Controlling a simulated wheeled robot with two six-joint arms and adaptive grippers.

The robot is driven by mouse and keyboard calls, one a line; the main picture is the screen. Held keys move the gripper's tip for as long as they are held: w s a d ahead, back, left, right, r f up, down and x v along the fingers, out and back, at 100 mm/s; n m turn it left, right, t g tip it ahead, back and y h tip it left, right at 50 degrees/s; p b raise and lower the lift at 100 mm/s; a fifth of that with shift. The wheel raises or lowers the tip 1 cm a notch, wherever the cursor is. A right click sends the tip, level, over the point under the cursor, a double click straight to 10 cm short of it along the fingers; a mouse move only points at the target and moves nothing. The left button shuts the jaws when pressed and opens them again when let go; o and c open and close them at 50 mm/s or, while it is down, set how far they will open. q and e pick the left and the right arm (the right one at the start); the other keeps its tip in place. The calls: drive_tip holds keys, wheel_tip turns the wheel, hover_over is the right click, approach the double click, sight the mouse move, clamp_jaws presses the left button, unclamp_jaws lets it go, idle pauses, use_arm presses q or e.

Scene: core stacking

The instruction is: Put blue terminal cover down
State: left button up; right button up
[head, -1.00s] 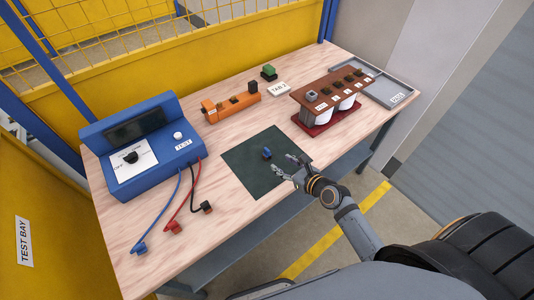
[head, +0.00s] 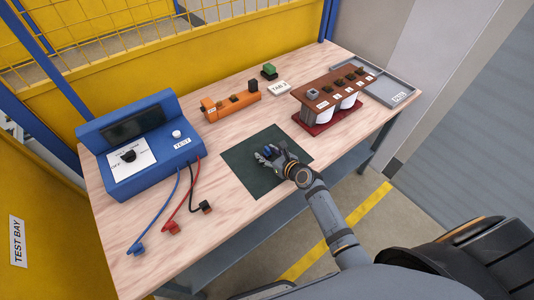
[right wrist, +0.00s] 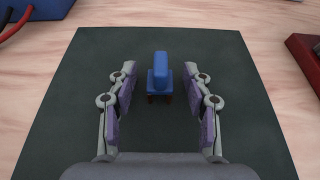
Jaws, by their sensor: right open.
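The blue terminal cover (right wrist: 161,78) stands upright on the dark green mat (right wrist: 75,140), with small brown legs below it, in the right wrist view. In the head view the cover (head: 267,150) is small and partly hidden by my right gripper (head: 268,156). My right gripper also shows in the right wrist view (right wrist: 162,85). It is open, with one finger on each side of the cover and a visible gap on both sides. The cover rests on the mat by itself. My left gripper is not in view.
A blue tester (head: 140,145) with blue, red and black leads stands at left. An orange block (head: 232,104) lies behind the mat. A brown terminal rack (head: 335,88) on a red base and a grey tray (head: 388,84) stand at right. Bare wood surrounds the mat.

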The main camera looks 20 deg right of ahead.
sight(268, 148)
drive_tip(key=c, duration=0.3)
clamp_jaws()
drive_tip(key=shift+r, duration=0.1)
drive_tip(key=shift+r, duration=0.35)
wheel_tip(268, 148, up, 3)
drive_tip(key=shift+f+p, duration=0.15)
drive_tip(key=shift+p, duration=0.65)
drive_tip(key=r+p+v, duration=0.1)
drive_tip(key=p+v, duration=0.1)
drive_tip(key=v, duration=0.6)
drive_tip(key=w+r+p+v, duration=0.1)
drive_tip(key=r+p+v, duration=0.1)
drive_tip(key=v, duration=0.6)
drive_tip(key=shift+s+a, duration=0.2)
